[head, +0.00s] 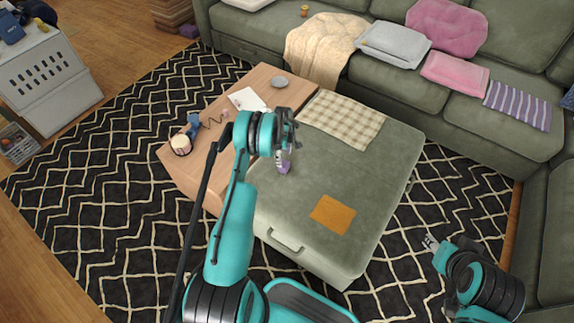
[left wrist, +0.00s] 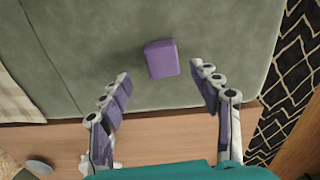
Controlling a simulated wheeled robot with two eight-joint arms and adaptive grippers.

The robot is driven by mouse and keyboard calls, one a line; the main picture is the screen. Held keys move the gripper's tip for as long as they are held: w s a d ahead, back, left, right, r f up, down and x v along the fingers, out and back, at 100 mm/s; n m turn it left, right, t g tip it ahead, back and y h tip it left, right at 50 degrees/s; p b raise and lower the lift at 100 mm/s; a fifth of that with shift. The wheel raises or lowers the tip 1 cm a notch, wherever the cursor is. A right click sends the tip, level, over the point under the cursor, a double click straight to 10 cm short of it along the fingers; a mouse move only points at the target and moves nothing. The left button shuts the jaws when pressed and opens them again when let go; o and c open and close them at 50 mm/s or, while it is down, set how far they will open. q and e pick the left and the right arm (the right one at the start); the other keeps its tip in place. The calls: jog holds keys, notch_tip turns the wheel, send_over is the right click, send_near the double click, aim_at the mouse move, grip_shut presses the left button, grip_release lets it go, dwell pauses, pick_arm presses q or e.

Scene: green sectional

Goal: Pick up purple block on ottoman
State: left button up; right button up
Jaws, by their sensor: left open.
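The purple block (left wrist: 162,59) sits on the green ottoman (left wrist: 85,35) in the left wrist view, close to the ottoman's edge. My left gripper (left wrist: 160,74) is open, with one finger on each side of the line to the block. The block lies just beyond and between the fingertips, with a gap on both sides. In the head view my left gripper (head: 285,142) is over the ottoman's (head: 350,175) left side; purple shows at its fingers, and I cannot tell block from finger pads there. My right gripper (head: 431,243) is low at the right, away from the ottoman.
A wooden table (head: 190,165) adjoins the ottoman's left side, holding a candle (head: 181,144) and small items. A checkered cloth (head: 342,121) and an orange cloth (head: 333,214) lie on the ottoman. A green sofa (head: 405,85) stands behind; patterned rug (head: 90,200) surrounds it.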

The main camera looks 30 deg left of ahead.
aim_at(284, 163)
pick_arm(q)
notch_tip(284, 163, down, 6)
jog(key=b, duration=0.2)
jog(key=shift+s+d+b, duration=0.1)
jog(key=shift+s+b, duration=0.05)
jog(key=shift+b, duration=0.25)
jog(key=shift+r, duration=0.2)
jog(key=c, duration=1.3)
